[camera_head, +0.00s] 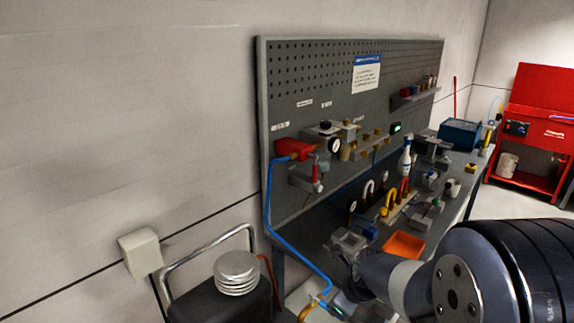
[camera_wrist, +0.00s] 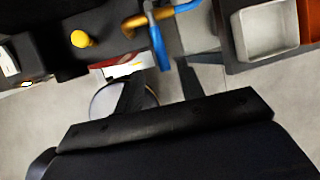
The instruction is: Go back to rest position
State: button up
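My gripper (camera_wrist: 160,68) shows in the wrist view with its two dark fingers apart. Nothing is visibly held between them. The end of a blue hose or handle (camera_wrist: 157,45) lies just beyond the fingertips; I cannot tell whether it touches them. In the head view my arm (camera_head: 460,285) reaches in from the lower right toward the front end of the workbench. The fingers are hard to make out there among the bench parts.
A grey pegboard (camera_head: 310,75) stands behind the cluttered workbench. A blue hose (camera_head: 285,247) hangs from its red fitting. An orange bin (camera_head: 403,245) and a grey tray (camera_wrist: 238,40) lie near my arm. A red cabinet (camera_head: 540,95) stands at right, with open floor before it.

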jog(key=shift+x, duration=2.95)
jog(key=shift+r, duration=0.1)
